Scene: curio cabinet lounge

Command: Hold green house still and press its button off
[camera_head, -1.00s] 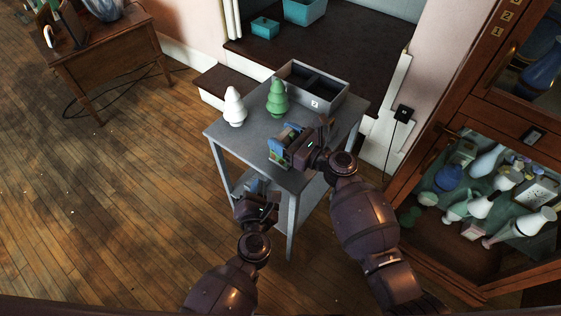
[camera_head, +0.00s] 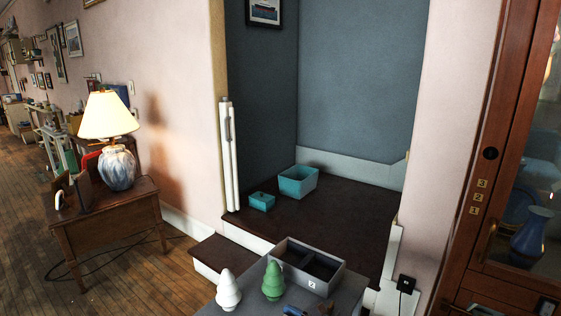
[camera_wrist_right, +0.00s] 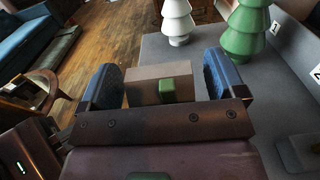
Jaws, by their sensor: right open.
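In the right wrist view my right gripper (camera_wrist_right: 162,80) is open, its two blue-padded fingers on either side of a small beige-grey block with a green square (camera_wrist_right: 147,84) on its near face. This seems to be the green house; most of it is hidden behind the gripper body. I cannot tell whether the fingers touch it, nor the button's state. My left gripper is in neither view now.
On the grey table (camera_head: 347,296) stand a white tree (camera_head: 228,290), a green tree (camera_head: 272,281) and a grey divided tray (camera_head: 309,268). Behind are teal boxes (camera_head: 298,181) on a dark platform. A wooden cabinet (camera_head: 468,200) stands at right, a lamp table (camera_head: 115,226) at left.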

